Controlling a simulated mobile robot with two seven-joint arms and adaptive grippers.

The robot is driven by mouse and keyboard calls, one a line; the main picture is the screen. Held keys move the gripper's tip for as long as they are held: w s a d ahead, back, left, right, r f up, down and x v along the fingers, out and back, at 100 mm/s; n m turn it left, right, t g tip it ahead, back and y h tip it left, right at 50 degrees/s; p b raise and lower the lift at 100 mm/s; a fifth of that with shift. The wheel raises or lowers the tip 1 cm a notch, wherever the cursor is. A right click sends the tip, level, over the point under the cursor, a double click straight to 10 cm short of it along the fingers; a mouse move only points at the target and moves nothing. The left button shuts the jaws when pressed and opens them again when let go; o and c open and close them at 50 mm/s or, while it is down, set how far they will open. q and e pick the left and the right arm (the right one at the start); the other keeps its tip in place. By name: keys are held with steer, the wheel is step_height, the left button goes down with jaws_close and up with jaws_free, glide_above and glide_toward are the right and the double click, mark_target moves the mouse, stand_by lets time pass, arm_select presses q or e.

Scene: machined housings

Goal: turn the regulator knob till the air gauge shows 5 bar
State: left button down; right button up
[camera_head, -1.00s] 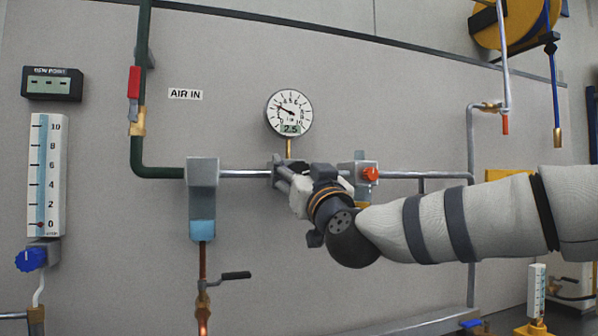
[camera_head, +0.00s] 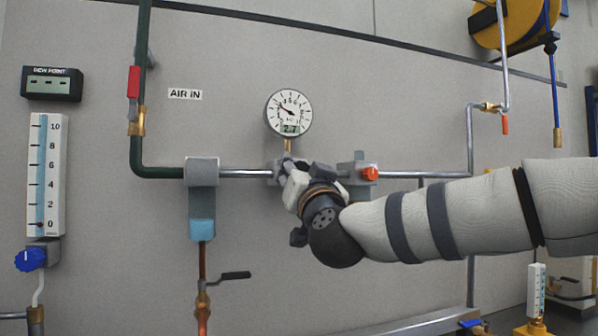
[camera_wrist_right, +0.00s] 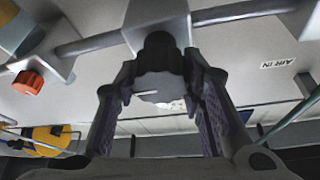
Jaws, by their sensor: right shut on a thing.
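The air gauge (camera_head: 288,113) is a round white dial on a brass stem above the pipe. Its small green display seems to read 2.7, and its needle points up and left. My right gripper (camera_head: 288,174) is at the regulator below the gauge and hides the knob in the head view. My left gripper is not in view.
An orange-red knob (camera_head: 370,174) on a grey block sits just right of my gripper. A grey filter with a blue bowl (camera_head: 202,230) hangs to the left. A flowmeter (camera_head: 46,175) with a blue knob (camera_head: 30,259) is at far left. The panel below the gripper is clear.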

steer(key=m+h, duration=0.2)
steer(key=m, duration=0.2)
steer(key=m+g+h, duration=0.1)
steer(key=m+h, duration=0.1)
steer(key=m, duration=0.2)
steer(key=shift+d+m, duration=0.1)
steer(key=shift+m, duration=0.3)
steer(key=m+g+h, duration=0.1)
steer(key=m, duration=0.2)
steer(key=m+h, duration=0.1)
steer(key=m, duration=0.2)
steer(key=shift+f+g, duration=0.1)
steer(key=shift+g, duration=0.3)
steer(key=o, duration=1.2)
steer(key=shift+c, duration=0.2)
steer(key=s+f, duration=0.1)
steer(key=s, duration=1.1)
steer(key=shift+a+f, duration=0.15)
steer(key=shift+a, duration=0.2)
